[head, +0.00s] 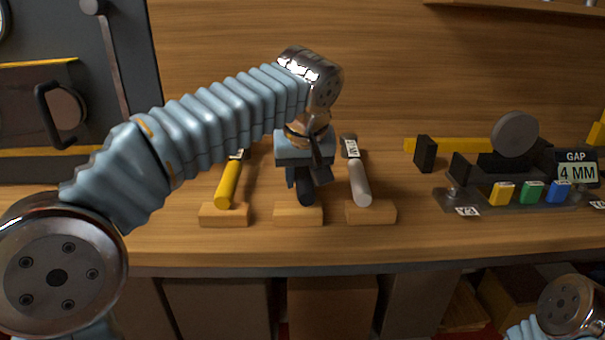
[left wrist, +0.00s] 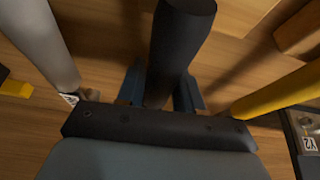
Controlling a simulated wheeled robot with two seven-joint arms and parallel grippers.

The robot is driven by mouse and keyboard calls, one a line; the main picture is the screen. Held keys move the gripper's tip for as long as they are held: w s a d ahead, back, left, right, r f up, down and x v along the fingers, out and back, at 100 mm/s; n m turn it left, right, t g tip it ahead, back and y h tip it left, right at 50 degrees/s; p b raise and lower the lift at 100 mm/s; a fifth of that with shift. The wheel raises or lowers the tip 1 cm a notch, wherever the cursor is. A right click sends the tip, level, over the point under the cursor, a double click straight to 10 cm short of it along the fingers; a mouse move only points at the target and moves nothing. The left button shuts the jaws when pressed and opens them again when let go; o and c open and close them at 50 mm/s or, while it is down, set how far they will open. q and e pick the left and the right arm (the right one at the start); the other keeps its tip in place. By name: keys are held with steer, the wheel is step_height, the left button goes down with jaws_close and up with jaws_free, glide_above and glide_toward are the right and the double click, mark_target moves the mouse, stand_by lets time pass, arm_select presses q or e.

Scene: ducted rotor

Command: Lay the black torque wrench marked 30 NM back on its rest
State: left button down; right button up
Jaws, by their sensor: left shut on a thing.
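The black torque wrench (head: 306,196) is in my left gripper (head: 305,180), its dark handle end pointing toward the front of the bench. The left wrist view shows the black handle (left wrist: 180,45) between the two blue-grey fingers of the gripper (left wrist: 160,92). The handle end is over or just behind the middle wooden rest (head: 298,216); I cannot tell whether it touches. The marking and the wrench's far end are hidden by my gripper. My right gripper is out of view.
A yellow wrench (head: 229,184) lies on the left block (head: 224,216), and a grey-white wrench (head: 359,184) on the right block (head: 371,213), both close beside. To the right stand a dark fixture (head: 482,200), coloured blocks and a "GAP 4 MM" sign (head: 577,168).

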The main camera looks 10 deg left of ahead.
arm_select(q)
steer(key=c, duration=0.6)
jaws_free()
steer(key=shift+c, duration=0.2)
